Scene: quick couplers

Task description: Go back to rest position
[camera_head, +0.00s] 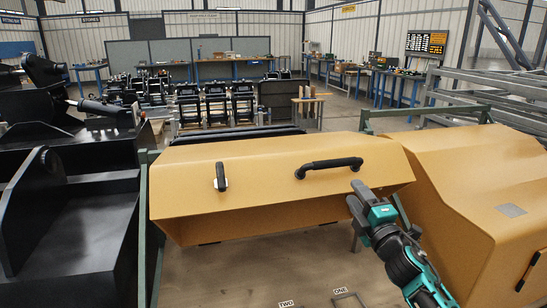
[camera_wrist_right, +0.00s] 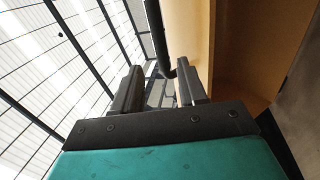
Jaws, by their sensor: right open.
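My right gripper (camera_head: 357,196) comes in from the lower right in the head view, near the right end of a black curved handle (camera_head: 328,165) on a yellow-orange cover (camera_head: 235,155). In the right wrist view my right gripper (camera_wrist_right: 158,68) has its two dark fingers spread apart. The black handle (camera_wrist_right: 156,30) shows beyond them, its lower end in line with the gap. The gripper is open and holds nothing; I cannot tell whether it touches the handle. My left gripper is not in view.
A second yellow cover (camera_head: 470,190) stands close on the right, beside my right arm. A second black handle (camera_head: 221,177) is on the first cover's left part. Large black machine parts (camera_head: 75,215) fill the left. Floor with marked labels (camera_head: 287,303) is open in front.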

